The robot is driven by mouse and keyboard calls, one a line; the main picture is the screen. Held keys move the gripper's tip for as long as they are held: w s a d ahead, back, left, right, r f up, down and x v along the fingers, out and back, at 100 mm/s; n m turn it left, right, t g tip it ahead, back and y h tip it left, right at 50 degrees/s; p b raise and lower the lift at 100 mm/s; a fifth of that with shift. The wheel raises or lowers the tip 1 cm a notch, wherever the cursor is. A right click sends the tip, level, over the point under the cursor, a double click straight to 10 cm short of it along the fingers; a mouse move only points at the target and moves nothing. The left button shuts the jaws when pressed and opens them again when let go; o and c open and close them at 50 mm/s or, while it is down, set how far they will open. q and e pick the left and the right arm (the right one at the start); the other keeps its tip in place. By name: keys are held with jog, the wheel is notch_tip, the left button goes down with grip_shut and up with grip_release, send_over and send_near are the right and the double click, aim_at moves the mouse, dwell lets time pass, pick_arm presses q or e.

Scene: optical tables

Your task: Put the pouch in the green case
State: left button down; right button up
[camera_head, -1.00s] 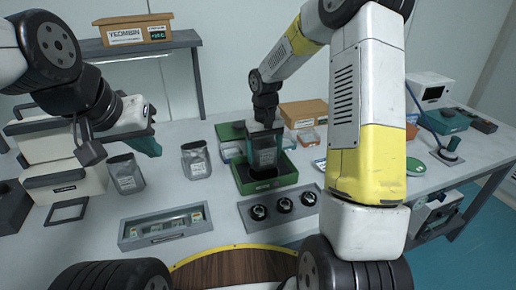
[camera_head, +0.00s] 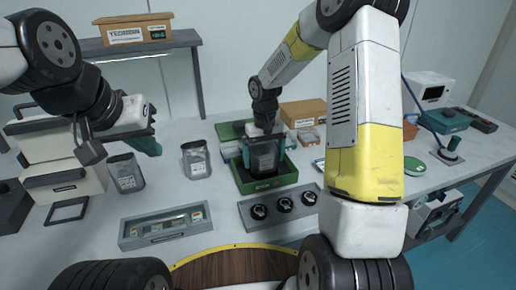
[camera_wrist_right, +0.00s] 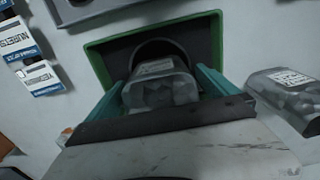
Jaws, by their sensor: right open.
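The green case (camera_head: 268,186) stands open on the table, its lid (camera_head: 230,130) tipped back behind it. A clear grey pouch (camera_head: 264,160) with a pale label is upright in the case. It also shows in the right wrist view (camera_wrist_right: 160,92), within the green-rimmed case (camera_wrist_right: 95,55). My right gripper (camera_head: 264,154) is open, its teal fingers apart on either side of the pouch; they also show in the wrist view (camera_wrist_right: 163,88). My left gripper (camera_head: 150,145) is raised at the left, away from the case; its jaw gap is not clear.
Two similar pouches stand left of the case, one nearer (camera_head: 196,161) and one farther left (camera_head: 126,174). A grey tray (camera_head: 165,228) and a panel with round knobs (camera_head: 282,207) lie in front. A cardboard box (camera_head: 303,112) is behind.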

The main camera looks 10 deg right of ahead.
notch_tip(320, 180, up, 11)
jog(key=shift+f, duration=0.15)
jog(key=shift+s+r, duration=0.1)
jog(key=shift+r, duration=0.65)
jog(key=s+d+r+t+y, duration=0.1)
jog(key=s+r+t, duration=0.2)
jog(key=s, duration=0.9)
jog(key=s+d+r+m+t+y, duration=0.1)
jog(key=s+r+t, duration=0.2)
jog(key=s+r, duration=0.4)
jog(key=s, duration=0.5)
jog(key=shift+d+r+m, duration=0.3)
jog(key=shift+d+r, duration=0.05)
jog(key=shift+r, duration=0.05)
jog(key=shift+c, duration=0.2)
